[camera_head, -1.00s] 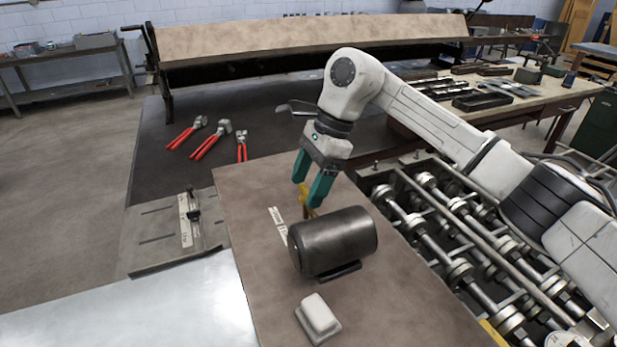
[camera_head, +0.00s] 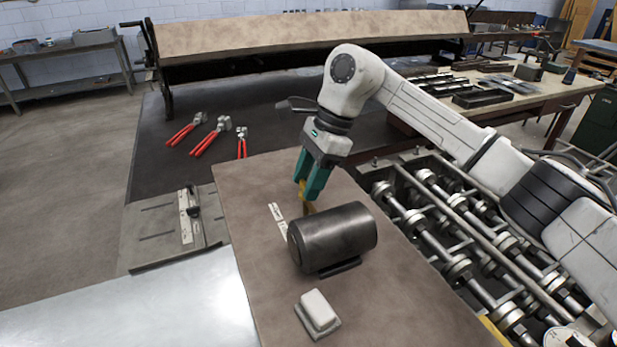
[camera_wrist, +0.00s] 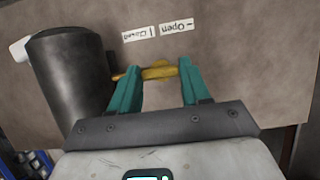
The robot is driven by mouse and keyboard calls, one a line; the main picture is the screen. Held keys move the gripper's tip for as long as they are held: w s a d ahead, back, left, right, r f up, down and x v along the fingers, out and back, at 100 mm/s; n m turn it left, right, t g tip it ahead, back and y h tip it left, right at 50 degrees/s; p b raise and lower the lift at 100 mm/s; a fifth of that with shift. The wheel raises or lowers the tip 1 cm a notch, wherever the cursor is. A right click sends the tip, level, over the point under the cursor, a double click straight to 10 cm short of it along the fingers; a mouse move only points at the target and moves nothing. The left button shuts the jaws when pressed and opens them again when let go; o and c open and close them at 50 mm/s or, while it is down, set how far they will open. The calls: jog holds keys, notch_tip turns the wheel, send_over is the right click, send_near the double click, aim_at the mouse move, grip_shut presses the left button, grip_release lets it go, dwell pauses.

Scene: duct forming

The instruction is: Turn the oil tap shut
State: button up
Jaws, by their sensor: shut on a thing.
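The oil tap's yellow handle (camera_wrist: 158,72) is between the teal fingers of my gripper (camera_wrist: 160,84) in the wrist view. In the head view the gripper (camera_head: 308,198) points down over the bench, and only a little of the handle shows at its fingers. The gripper is shut on the handle. The tap sits beside the end of a dark cylindrical oil drum (camera_head: 333,238), which also shows in the wrist view (camera_wrist: 68,75). A white label strip (camera_wrist: 158,30) with "Open" and "Closed" lies near the tap. The tap's exact setting is hard to tell.
The drum stands on a brown bench top (camera_head: 250,185). A small white block (camera_head: 317,312) lies in front of it. Rollers on a machine (camera_head: 450,235) fill the right side. Red-handled snips (camera_head: 212,138) lie on a dark table at the back left.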

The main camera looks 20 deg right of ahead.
jog(key=shift+f+m+b, duration=0.1)
jog(key=shift+m+b, duration=0.2)
jog(key=m+t+b, duration=0.1)
jog(key=m+b, duration=0.2)
jog(key=shift+s+f+m+t, duration=0.1)
jog(key=shift+m+t, duration=0.2)
jog(key=m+t+b, duration=0.1)
jog(key=m+b, duration=0.1)
jog(key=m+h+b, duration=0.1)
jog(key=m+b, duration=0.2)
jog(key=shift+s+a+t, duration=0.1)
jog(key=shift+t, duration=0.3)
jog(key=m+h+b, duration=0.1)
jog(key=m+b, duration=0.1)
jog(key=m+t+h+b, duration=0.1)
jog(key=m+b, duration=0.2)
jog(key=shift+a+m, duration=0.2)
jog(key=shift+m, duration=0.1)
jog(key=shift+r+m+h+b, duration=0.25)
jog(key=shift+m+h+b, duration=0.45)
jog(key=shift+m+b, duration=0.8)
jog(key=o, duration=1.1)
jog(key=shift+s, duration=0.1)
jog(key=shift+c, duration=0.2)
